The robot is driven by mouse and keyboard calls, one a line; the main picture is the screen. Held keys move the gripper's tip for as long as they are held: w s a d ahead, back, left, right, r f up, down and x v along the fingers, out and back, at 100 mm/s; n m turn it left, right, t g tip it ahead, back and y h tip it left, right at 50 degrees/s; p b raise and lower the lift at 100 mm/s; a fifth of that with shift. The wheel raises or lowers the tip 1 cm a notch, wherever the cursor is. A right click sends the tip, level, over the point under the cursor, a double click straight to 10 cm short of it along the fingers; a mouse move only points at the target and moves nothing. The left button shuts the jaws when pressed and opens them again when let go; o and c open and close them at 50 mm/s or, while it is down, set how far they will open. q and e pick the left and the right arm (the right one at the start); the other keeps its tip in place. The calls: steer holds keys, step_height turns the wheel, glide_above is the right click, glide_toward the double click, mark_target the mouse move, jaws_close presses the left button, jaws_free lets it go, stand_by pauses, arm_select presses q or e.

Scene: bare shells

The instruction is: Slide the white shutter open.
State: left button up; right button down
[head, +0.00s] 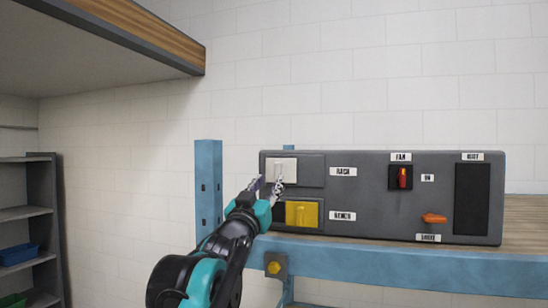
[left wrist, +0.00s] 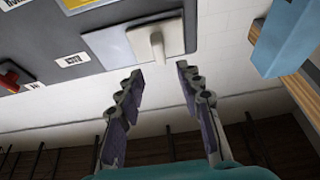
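The white shutter (head: 284,164) is a small pale plate with a raised handle at the upper left of a dark grey panel (head: 365,190). It also shows in the left wrist view (left wrist: 158,42), its handle facing my fingers. My left gripper (head: 267,185) is just in front of and below the shutter. In the left wrist view my gripper's (left wrist: 159,70) two fingers are spread apart with nothing between them, and the handle is just beyond the tips. A fingertip hides part of the shutter's lower edge in the head view. My right gripper is out of view.
A yellow shutter (head: 302,214) sits directly below the white one. A red switch (head: 405,177), an orange knob (head: 434,218) and a black plate (head: 472,198) are farther right. A blue post (head: 208,185) stands left of the panel, and a blue rail (head: 400,262) runs below.

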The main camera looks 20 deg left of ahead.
mark_target(277, 169)
arm_select(q)
steer(key=p+x, duration=0.1)
steer(key=x, duration=0.6)
steer(key=shift+r, duration=0.1)
steer(key=shift+w+r+p, duration=0.15)
steer(key=shift+w+p, duration=0.1)
steer(key=shift+p, duration=0.05)
jaws_close()
